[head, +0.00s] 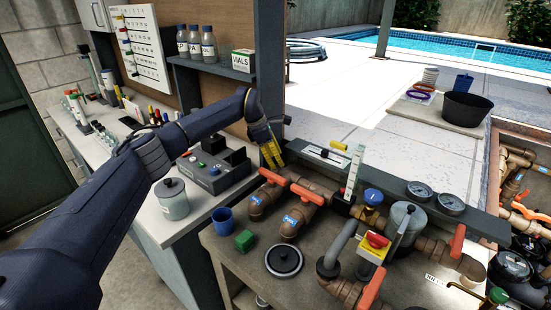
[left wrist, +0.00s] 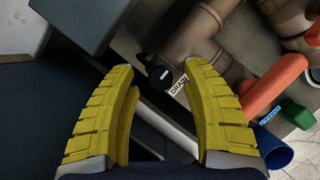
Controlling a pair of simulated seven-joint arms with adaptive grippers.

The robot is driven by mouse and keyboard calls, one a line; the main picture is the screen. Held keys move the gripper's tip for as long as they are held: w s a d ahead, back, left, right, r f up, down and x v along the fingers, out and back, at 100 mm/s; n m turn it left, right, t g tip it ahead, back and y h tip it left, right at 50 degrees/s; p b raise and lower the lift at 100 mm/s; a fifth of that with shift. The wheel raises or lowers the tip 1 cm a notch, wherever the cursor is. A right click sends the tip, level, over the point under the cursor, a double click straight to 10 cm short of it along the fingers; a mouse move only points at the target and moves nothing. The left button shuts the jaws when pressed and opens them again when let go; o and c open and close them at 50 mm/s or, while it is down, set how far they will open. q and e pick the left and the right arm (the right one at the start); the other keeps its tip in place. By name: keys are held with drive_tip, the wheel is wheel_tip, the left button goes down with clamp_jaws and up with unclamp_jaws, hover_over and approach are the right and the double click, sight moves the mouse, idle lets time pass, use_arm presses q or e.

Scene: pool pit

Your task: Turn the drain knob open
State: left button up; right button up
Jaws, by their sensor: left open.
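The drain knob (left wrist: 161,77) is a small dark round knob with a pale mark, seen in the left wrist view on a brown pipe fitting. A white DRAIN label (left wrist: 179,85) is beside it. My left gripper (head: 272,162) is at the back left of the pipe bench, its yellow fingers pointing down. In the left wrist view the open gripper (left wrist: 158,66) has the knob between its fingertips in the picture; whether they touch it I cannot tell. In the head view I cannot make out the knob near the fingers. My right gripper is not in view.
Orange-handled valves (head: 307,194) on brown pipes stand right beside the left gripper. A blue cup (head: 223,221), a green block (head: 244,240) and a black lid (head: 284,260) lie in front. A shelf with bottles (head: 208,43) is above left, a grey control box (head: 216,174) left.

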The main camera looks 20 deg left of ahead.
use_arm(q)
drive_tip(key=shift+c, duration=0.6)
clamp_jaws()
drive_tip(key=shift+n, duration=0.3)
drive_tip(key=n, duration=0.2)
drive_tip(key=n+t+y, duration=0.1)
drive_tip(key=shift+s+d+r+n, duration=0.1)
drive_tip(key=shift+s+d+n, duration=0.05)
drive_tip(key=shift+n, duration=0.25)
drive_tip(key=n+t+y, duration=0.1)
drive_tip(key=n, duration=0.3)
drive_tip(key=shift+d+n, duration=0.1)
drive_tip(key=shift+n, duration=0.2)
drive_tip(key=n+y, duration=0.1)
drive_tip(key=n, duration=0.1)
drive_tip(key=n+y, duration=0.1)
drive_tip(key=n, duration=0.2)
drive_tip(key=shift+d+r+t+y, duration=0.1)
drive_tip(key=shift+r+t+y, duration=0.05)
drive_tip(key=shift+t+y, duration=0.2)
drive_tip(key=n+y, duration=0.1)
drive_tip(key=n, duration=0.2)
drive_tip(key=shift+o, duration=0.6)
unclamp_jaws()
drive_tip(key=shift+f, duration=0.2)
